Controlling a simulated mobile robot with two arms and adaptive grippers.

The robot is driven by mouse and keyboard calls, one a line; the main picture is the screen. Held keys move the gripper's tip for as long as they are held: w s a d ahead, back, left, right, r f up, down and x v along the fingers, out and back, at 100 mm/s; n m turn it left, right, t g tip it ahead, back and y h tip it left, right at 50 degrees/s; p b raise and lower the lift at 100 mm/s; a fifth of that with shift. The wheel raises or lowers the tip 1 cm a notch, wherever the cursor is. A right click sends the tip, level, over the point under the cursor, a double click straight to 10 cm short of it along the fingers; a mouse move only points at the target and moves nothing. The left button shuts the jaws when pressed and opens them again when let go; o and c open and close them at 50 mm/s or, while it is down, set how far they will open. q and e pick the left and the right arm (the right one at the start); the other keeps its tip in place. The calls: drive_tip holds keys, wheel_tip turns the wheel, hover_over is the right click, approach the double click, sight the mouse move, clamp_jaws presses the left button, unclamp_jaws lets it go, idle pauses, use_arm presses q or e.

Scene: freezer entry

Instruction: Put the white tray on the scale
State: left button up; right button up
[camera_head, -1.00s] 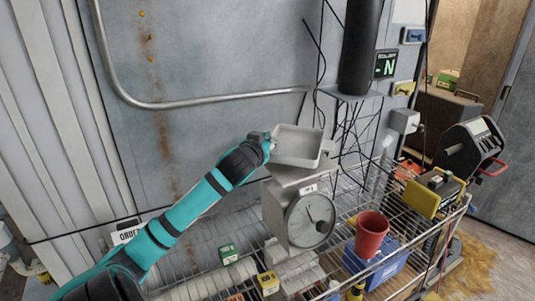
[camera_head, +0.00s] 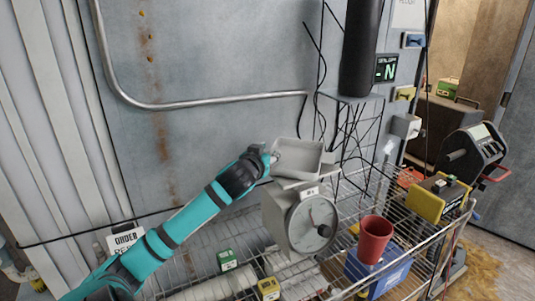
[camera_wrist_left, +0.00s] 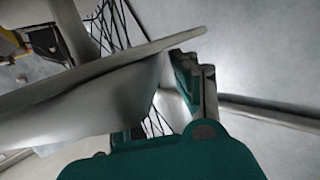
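The white tray (camera_head: 312,158) is a shallow rectangular pan over the top of the scale. The scale (camera_head: 291,224) is a grey box with a round dial on its front and a flat plate (camera_head: 283,183) on top. The tray is level or slightly tilted, right above the plate; I cannot tell whether it touches. My left gripper (camera_head: 273,156) is at the tray's left side, shut on its wall. In the left wrist view the tray's rim (camera_wrist_left: 110,68) runs up to the gripper (camera_wrist_left: 172,100), and the tray hides one finger. My right gripper is not in view.
The scale stands on a wire rack (camera_head: 340,190). A red cup (camera_head: 374,238), a blue crate (camera_head: 380,272), a green box (camera_head: 227,260) and a yellow box (camera_head: 268,288) sit nearby. A metal pipe (camera_head: 220,100) runs along the wall behind. A black cylinder (camera_head: 360,48) stands above right.

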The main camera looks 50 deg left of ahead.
use_arm(q)
drive_tip(key=shift+r, duration=0.1)
drive_tip(key=shift+s+d, duration=0.15)
drive_tip(key=shift+s, duration=0.05)
drive_tip(key=b+v, duration=0.2)
drive_tip(key=v, duration=0.9)
drive_tip(key=shift+s+r+b, duration=0.15)
drive_tip(key=shift+s+b, duration=0.05)
drive_tip(key=shift+b, duration=0.2)
drive_tip(key=shift+d, duration=0.15)
